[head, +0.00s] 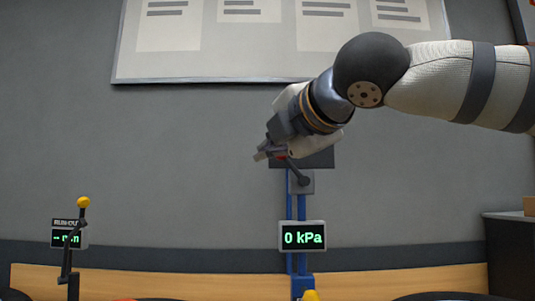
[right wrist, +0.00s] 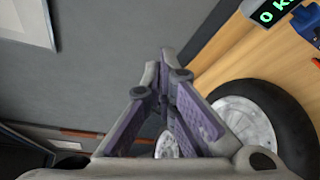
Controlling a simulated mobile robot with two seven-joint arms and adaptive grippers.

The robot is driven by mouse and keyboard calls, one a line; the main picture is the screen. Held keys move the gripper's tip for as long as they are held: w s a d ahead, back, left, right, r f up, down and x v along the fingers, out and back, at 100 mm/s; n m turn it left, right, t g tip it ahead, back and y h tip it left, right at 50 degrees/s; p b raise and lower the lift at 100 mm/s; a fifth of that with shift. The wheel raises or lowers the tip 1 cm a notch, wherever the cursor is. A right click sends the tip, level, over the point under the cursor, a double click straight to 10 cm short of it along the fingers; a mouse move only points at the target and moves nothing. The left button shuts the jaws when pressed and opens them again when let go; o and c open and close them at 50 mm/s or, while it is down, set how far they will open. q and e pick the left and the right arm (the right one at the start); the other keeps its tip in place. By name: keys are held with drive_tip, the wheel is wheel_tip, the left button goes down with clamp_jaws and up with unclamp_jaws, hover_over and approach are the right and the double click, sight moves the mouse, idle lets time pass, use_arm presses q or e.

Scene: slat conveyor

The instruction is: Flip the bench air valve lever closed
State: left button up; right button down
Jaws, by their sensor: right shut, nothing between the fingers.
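The valve lever (head: 296,172) is a dark rod on a grey block (head: 307,187) on the blue post. It slants up and left, and a bit of red shows at its upper end, beside my right gripper (head: 263,154). The gripper partly covers that end; I cannot tell whether they touch. The display (head: 302,236) below reads 0 kPa. In the right wrist view my right gripper (right wrist: 166,68) has its fingers together with nothing between them, and the lever does not show. My left gripper is not in view.
A yellow-knobbed lever (head: 74,235) stands by another display (head: 69,238) at the left. A wooden board (head: 180,284) runs along the back. In the right wrist view a tyred wheel (right wrist: 285,105) lies at the right. The wall space left of the gripper is clear.

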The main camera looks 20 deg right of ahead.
sight(292, 166)
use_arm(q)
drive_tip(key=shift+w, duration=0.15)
use_arm(e)
drive_tip(key=w+d, duration=0.2)
drive_tip(key=w, duration=0.7)
drive_tip(key=shift+d, duration=0.15)
drive_tip(key=shift+f, duration=0.1)
